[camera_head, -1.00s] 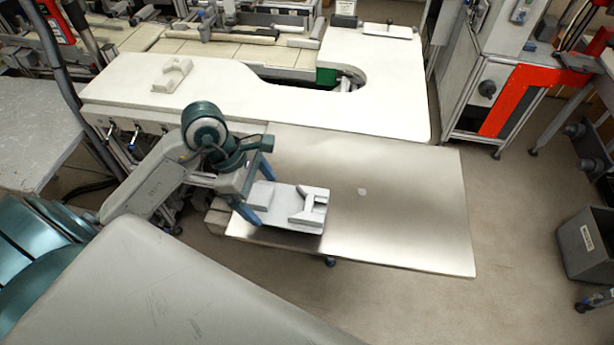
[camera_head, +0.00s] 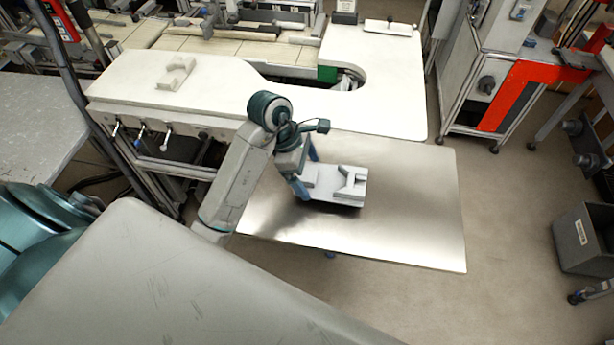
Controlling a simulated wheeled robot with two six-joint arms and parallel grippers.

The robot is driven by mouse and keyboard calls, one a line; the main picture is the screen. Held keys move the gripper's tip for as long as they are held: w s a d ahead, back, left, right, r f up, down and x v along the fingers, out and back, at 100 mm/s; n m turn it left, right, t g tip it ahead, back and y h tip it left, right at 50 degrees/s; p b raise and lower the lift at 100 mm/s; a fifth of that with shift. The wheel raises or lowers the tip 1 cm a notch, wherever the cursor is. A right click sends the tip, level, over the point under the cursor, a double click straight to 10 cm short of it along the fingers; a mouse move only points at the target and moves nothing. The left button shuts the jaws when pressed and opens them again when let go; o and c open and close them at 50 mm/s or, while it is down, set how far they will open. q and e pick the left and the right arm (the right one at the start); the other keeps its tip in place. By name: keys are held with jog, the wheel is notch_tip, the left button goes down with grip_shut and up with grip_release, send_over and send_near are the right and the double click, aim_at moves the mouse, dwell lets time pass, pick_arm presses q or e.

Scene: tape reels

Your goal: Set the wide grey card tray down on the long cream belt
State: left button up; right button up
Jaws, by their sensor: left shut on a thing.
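The wide grey card tray (camera_head: 326,182), pale with a raised notched block at its right end, is over the shiny metal table. My left gripper (camera_head: 305,175) is shut on its left end, with blue fingers at that end. A dark shadow lies below the tray's front edge; I cannot tell how large the gap to the metal is. A long cream surface in segments, which looks like the belt (camera_head: 222,49), runs across the back, beyond the white worktop. My right gripper is not in view.
The metal table (camera_head: 410,220) is bare around the tray. The white worktop (camera_head: 225,98) has a curved cut-out and carries a small cream block (camera_head: 176,72) and a flat white piece (camera_head: 388,27). A grey bin (camera_head: 585,240) stands on the floor at the right.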

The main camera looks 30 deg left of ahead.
pick_arm(q)
jog(key=shift+f+b, duration=0.55)
jog(key=shift+f, duration=1)
jog(key=shift+f, duration=0.15)
jog(key=o, duration=0.7)
jog(key=shift+o, duration=0.2)
